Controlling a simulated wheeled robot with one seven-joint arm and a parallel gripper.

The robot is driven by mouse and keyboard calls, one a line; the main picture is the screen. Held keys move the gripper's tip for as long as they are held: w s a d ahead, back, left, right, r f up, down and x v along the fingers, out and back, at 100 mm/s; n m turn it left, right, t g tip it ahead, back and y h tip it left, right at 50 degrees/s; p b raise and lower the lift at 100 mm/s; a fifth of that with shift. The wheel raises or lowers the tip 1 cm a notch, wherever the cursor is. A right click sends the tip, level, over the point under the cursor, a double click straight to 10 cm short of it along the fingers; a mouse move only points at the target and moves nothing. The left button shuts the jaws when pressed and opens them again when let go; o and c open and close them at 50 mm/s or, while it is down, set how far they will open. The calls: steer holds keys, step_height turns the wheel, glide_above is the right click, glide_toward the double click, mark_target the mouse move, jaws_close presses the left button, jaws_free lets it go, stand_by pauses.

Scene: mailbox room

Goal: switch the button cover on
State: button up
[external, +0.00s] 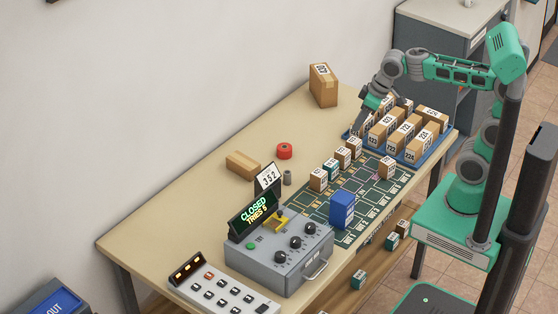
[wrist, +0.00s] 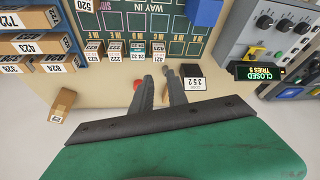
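The grey control box (external: 278,255) stands on the table, with dark knobs, a green button (external: 251,246) and a yellow part (external: 280,219) on its top. The yellow part may be the button cover; its state is too small to tell. The box is at the upper right in the wrist view (wrist: 236,38). My gripper (external: 357,127) is above the table by the blue parcel tray, far from the box. In the wrist view my gripper (wrist: 160,82) has its two fingers apart, with nothing between them.
A sign reading CLOSED, TRIES 5 (external: 254,212) stands at the box. A keypad panel (external: 222,292) is in front. A blue block (external: 342,209) and several small parcels stand on the green grid mat. A red button (external: 284,151) and a brown parcel (external: 243,164) are behind.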

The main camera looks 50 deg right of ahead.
steer(key=w+a+n, duration=0.1)
steer(key=w+a, duration=0.1)
steer(key=a, duration=0.3)
steer(key=w+a+n+b, duration=0.1)
steer(key=w+a+n, duration=0.1)
steer(key=a, duration=0.4)
steer(key=w+a+n+g+y+b, duration=0.1)
steer(key=w+a, duration=0.2)
steer(key=a, duration=0.2)
steer(key=shift+w+a+f+n, duration=0.1)
steer(key=shift+a+f+n, duration=0.15)
steer(key=shift+a+n, duration=0.1)
jaws_close()
steer(key=a+f+n, duration=0.2)
steer(key=a, duration=0.7)
steer(key=a+f+n+g+y+b, duration=0.1)
steer(key=a+f+n, duration=0.1)
steer(key=a, duration=0.7)
steer(key=shift+w+f+n, duration=0.1)
steer(key=shift+n, duration=0.15)
